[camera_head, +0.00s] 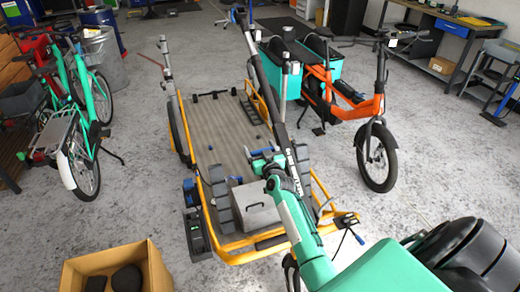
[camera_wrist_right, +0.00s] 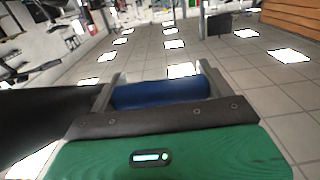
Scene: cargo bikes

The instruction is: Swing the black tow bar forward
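The black tow bar (camera_head: 270,90) rises steeply from the front of the yellow-framed cargo trailer (camera_head: 225,130) and leans up and to the left. My right arm reaches in from the lower right. My right gripper (camera_head: 262,155) is beside the lower part of the tow bar. In the right wrist view its grey fingers (camera_wrist_right: 158,92) stand apart, with a blue rounded piece (camera_wrist_right: 160,92) between them. A wide black shape, probably the tow bar, fills the left side there. I cannot tell whether the fingers grip anything. My left gripper is out of view.
An orange cargo bike (camera_head: 345,95) stands close to the right of the trailer. A teal bike (camera_head: 85,105) stands at the left. A cardboard box (camera_head: 150,270) with dark items is at the front left. A grey box (camera_head: 255,205) lies on the trailer. Floor is free between trailer and teal bike.

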